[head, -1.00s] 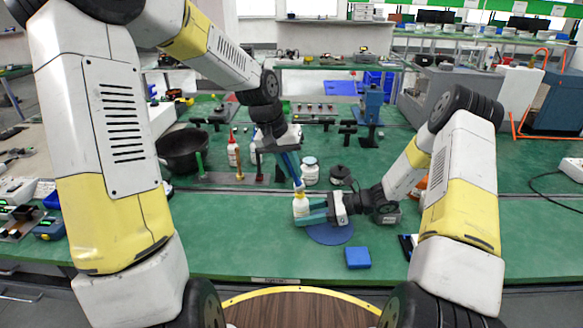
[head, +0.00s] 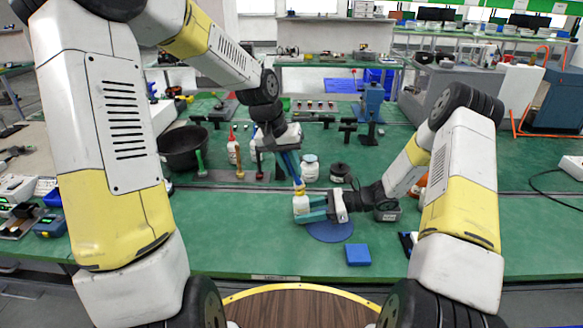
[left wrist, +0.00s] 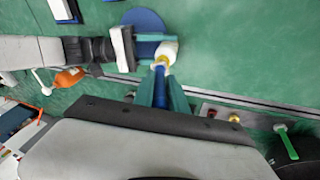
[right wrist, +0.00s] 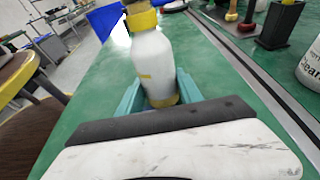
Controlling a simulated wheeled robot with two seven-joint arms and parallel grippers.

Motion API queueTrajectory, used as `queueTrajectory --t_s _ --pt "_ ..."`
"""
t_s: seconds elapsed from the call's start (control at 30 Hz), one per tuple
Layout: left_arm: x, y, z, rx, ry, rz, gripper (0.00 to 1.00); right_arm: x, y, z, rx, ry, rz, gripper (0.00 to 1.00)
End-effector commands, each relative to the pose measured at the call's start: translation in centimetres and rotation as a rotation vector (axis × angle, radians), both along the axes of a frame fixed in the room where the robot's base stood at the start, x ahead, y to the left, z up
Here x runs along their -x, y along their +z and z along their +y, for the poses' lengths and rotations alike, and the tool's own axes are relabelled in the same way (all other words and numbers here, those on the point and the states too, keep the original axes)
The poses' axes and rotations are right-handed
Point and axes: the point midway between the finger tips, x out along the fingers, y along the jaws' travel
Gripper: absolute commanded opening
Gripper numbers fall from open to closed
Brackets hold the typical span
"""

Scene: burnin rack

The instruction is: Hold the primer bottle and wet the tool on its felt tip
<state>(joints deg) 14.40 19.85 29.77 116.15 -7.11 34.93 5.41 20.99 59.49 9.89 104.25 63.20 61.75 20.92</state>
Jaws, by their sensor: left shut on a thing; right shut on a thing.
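The primer bottle (head: 301,207) is white with a yellow neck and stands upright between the fingers of my right gripper (head: 313,209), over a round blue mat (head: 331,231). It fills the middle of the right wrist view (right wrist: 153,65). My left gripper (head: 287,162) is shut on a slim blue tool (left wrist: 160,88) that points down at the bottle. The tool's lower end meets or nearly meets the bottle's top; I cannot tell whether they touch. The felt tip itself is not clearly visible. The bottle also shows in the left wrist view (left wrist: 169,48).
A blue block (head: 358,256) lies in front of the mat. A white jar (head: 310,168) and a dark round container (head: 340,172) stand behind the bottle.

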Motion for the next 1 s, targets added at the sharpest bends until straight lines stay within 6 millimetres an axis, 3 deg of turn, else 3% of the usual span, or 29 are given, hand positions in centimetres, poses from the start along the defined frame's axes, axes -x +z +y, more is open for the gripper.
queueTrajectory --t_s 0.4,1.0 --pt "0.1 0.0 0.0 -0.001 0.000 0.003 0.00 0.1 0.0 0.0 -0.001 0.003 -0.001 0.20" --pt "0.0 4.9 0.0 0.000 0.000 -0.001 0.00 0.0 0.0 0.0 -0.001 0.001 -0.001 0.20"
